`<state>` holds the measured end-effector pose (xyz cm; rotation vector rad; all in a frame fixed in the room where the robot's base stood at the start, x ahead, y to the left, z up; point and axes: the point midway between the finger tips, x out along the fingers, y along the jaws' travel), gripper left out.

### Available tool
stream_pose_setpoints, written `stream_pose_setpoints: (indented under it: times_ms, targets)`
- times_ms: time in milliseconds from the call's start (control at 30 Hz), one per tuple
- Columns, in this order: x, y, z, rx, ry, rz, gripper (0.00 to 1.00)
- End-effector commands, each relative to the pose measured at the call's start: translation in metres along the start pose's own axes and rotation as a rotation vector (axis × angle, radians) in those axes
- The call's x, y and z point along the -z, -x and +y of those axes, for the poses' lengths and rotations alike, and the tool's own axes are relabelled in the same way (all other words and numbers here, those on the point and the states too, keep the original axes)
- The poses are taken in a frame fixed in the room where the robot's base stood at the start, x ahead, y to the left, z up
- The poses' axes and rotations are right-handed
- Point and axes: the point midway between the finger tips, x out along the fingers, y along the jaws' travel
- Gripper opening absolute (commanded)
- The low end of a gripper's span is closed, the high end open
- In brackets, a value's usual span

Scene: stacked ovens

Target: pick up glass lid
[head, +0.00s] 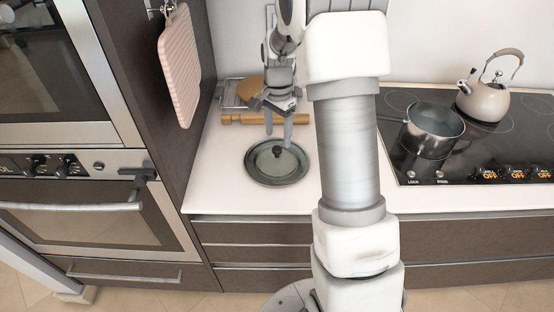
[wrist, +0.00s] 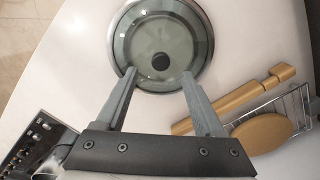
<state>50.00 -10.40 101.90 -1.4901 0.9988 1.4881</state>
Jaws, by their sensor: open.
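The glass lid (head: 262,164) is a round, see-through disc with a grey rim and a black knob. It lies on the white counter left of the stove, on or in a round dish whose edge shows around it. In the wrist view the lid (wrist: 182,42) is at the top centre with its knob facing me. My gripper (head: 278,143) hangs above the lid. Its fingers (wrist: 158,75) are open and apart, pointing at the near side of the lid, with the knob seen between and beyond the tips. The fingers are empty. I cannot tell the exact height gap.
A wooden rolling pin (head: 240,119), a wire rack (wrist: 290,108) and a round wooden board (wrist: 262,134) lie behind the lid. A saucepan (head: 430,131) and a kettle (head: 484,101) stand on the stove. Ovens (head: 85,190) are at left. Counter in front of the lid is bare.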

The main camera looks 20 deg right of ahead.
Motion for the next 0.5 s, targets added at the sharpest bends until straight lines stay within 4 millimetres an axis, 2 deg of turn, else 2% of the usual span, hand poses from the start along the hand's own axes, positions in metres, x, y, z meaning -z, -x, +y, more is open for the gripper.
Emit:
stream_pose_setpoints:
  times_ms: [200,333,500]
  targets:
    - [-0.003,-0.034,0.0,-0.004,0.0,-0.003,0.7]
    - [-0.004,-0.043,0.0,-0.002,0.001,-0.001,0.7]
    - [-0.003,-0.044,-0.001,-0.001,0.001,-0.001,0.7]
